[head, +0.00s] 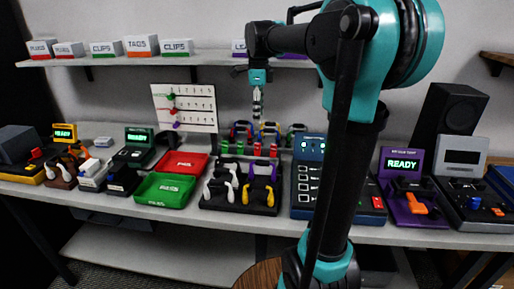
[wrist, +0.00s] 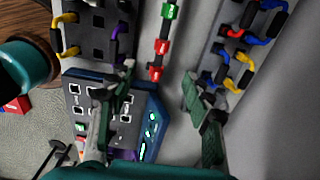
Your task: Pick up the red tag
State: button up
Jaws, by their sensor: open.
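Several small tags stand in a row at the back of the table. A green tag (head: 224,147) is at the left end. My gripper (head: 257,112) is open and empty above the row. Its two fingers (wrist: 157,88) are spread wide in the wrist view, touching no tag.
A black holder (head: 238,208) with white, yellow and purple cable pieces is in front of the tags. A blue panel (head: 308,150) stands to their right. Coloured cable loops (head: 270,130) are behind. Red (head: 180,165) and green (head: 163,190) trays lie left.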

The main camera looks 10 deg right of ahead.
aim_at(258, 144)
notch_tip(258, 144, down, 9)
jog(key=shift+w+f, duration=0.2)
jog(key=shift+f, duration=2.4)
jog(key=shift+c, duration=0.4)
jog(key=c, duration=0.8)
